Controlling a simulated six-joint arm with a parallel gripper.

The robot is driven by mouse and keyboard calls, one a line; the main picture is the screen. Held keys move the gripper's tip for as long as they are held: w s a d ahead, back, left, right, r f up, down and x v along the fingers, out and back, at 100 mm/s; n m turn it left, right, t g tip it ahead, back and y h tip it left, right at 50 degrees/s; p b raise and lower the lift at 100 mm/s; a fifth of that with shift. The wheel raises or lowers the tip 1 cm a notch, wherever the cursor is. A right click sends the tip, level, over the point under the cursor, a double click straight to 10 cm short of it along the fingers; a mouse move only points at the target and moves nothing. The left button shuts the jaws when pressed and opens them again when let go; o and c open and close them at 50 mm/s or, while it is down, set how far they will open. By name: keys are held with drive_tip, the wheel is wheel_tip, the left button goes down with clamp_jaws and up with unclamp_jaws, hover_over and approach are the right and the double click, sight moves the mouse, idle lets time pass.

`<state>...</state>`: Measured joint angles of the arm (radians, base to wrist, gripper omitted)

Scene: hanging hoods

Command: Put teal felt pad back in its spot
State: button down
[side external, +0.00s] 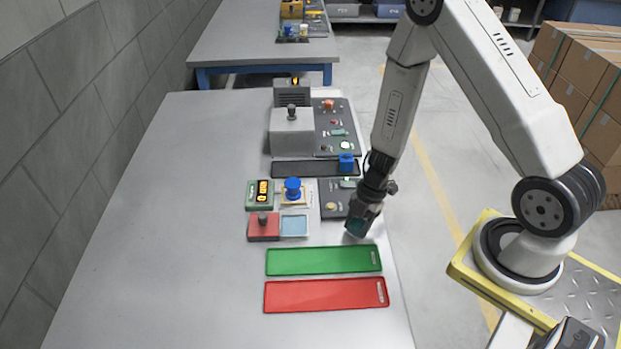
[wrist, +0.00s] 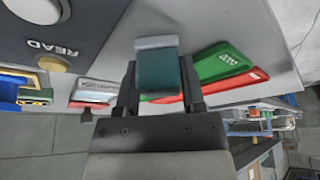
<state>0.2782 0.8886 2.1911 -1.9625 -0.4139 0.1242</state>
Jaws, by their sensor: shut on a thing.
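My gripper (side external: 362,215) is shut on a teal felt pad (wrist: 158,72), which has a pale grey end piece. In the side external view the teal piece (side external: 356,226) is at the gripper's tip, near the table's right edge, between the dark panel and the green tray. It looks raised off the table, but its height is hard to judge. A pale square tray (side external: 294,223) with a light blue inside lies to the left of the gripper. I cannot tell which place is the pad's spot.
A green tray (side external: 322,260) and a red tray (side external: 325,295) lie in front. A red block with a knob (side external: 263,227), a green display box (side external: 259,194), a blue knob (side external: 292,187) and a dark panel (side external: 334,199) stand close by. The table's left side is clear.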

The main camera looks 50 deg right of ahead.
drive_tip(key=shift+c, duration=0.5)
unclamp_jaws()
drive_tip(key=shift+r, duration=0.1)
drive_tip(key=v, duration=0.7)
drive_tip(key=shift+r, duration=0.3)
drive_tip(key=shift+d, duration=0.15)
drive_tip(key=w+r+m+t+h, duration=0.5)
drive_tip(key=w+r+m, duration=0.1)
drive_tip(key=r+m, duration=0.35)
drive_tip(key=s+a+r+m+g, duration=0.2)
drive_tip(key=s+a+r+m, duration=0.1)
drive_tip(key=s+m, duration=0.5)
drive_tip(key=shift+a, duration=0.9)
